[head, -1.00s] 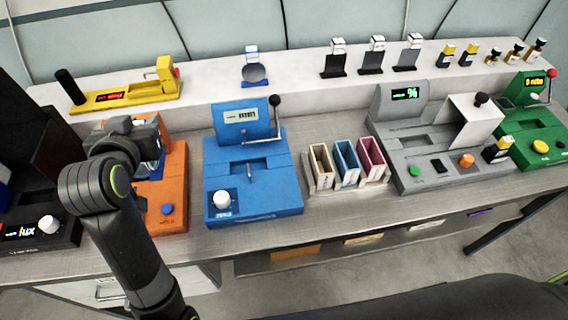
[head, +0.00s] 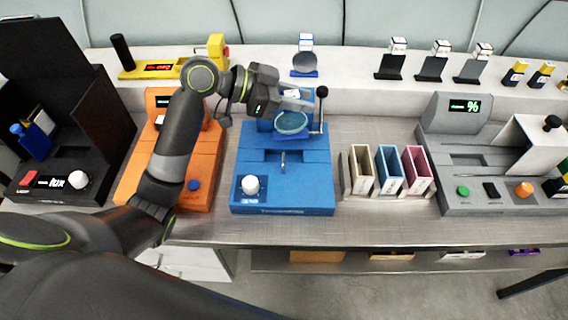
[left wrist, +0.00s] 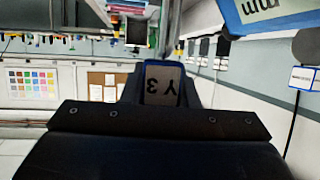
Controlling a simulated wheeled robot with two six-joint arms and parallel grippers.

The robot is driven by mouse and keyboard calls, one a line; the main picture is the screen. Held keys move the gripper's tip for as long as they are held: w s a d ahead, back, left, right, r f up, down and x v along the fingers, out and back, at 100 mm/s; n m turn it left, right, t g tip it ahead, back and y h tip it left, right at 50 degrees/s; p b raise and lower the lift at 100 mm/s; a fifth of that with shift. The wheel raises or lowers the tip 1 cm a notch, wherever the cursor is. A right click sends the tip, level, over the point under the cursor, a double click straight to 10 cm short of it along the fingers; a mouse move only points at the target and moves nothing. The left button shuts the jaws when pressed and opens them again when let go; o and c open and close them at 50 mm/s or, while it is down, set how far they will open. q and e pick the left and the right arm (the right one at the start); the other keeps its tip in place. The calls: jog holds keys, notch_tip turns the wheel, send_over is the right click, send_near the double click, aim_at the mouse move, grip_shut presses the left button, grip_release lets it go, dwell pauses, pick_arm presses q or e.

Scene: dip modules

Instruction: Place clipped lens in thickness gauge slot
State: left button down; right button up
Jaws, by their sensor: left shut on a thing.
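The clipped lens (head: 291,122) is a pale, teal-tinted round lens in a blue-edged clip. My left gripper (head: 293,100) is shut on its clip and holds it above the rear of the blue thickness gauge (head: 255,202). The clip, marked Y3, also shows between the fingers in the left wrist view (left wrist: 163,84). The gauge's recessed slot (head: 283,157) is empty, below and in front of the lens. The lens and gripper hide most of the gauge's display. My right gripper is out of view.
The gauge's black-knobbed lever (head: 321,110) stands close right of the lens. An orange device (head: 190,165) is at left, under my left arm. Pink, blue and cream bins (head: 391,172) and a grey device (head: 480,200) are at right. Another clipped lens (head: 305,63) stands on the shelf behind.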

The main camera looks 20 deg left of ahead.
aim_at(295, 133)
pick_arm(q)
jog(key=shift+s+a+r+m+g+h+b, duration=0.3)
jog(key=shift+a+r+m+g+h, duration=0.15)
jog(key=shift+m+g, duration=0.45)
jog(key=shift+a+f, duration=0.1)
jog(key=shift+a, duration=0.05)
notch_tip(295, 133, down, 5)
jog(key=shift+f+p, duration=0.1)
jog(key=shift+p, duration=0.5)
notch_tip(295, 133, down, 4)
jog(key=shift+r+p, duration=0.1)
jog(key=shift+p, duration=0.3)
jog(key=shift+f, duration=0.25)
jog(key=shift+f+b, duration=0.2)
jog(key=shift+b, duration=0.1)
jog(key=c, duration=1.1)
grip_release()
jog(key=shift+r, duration=0.1)
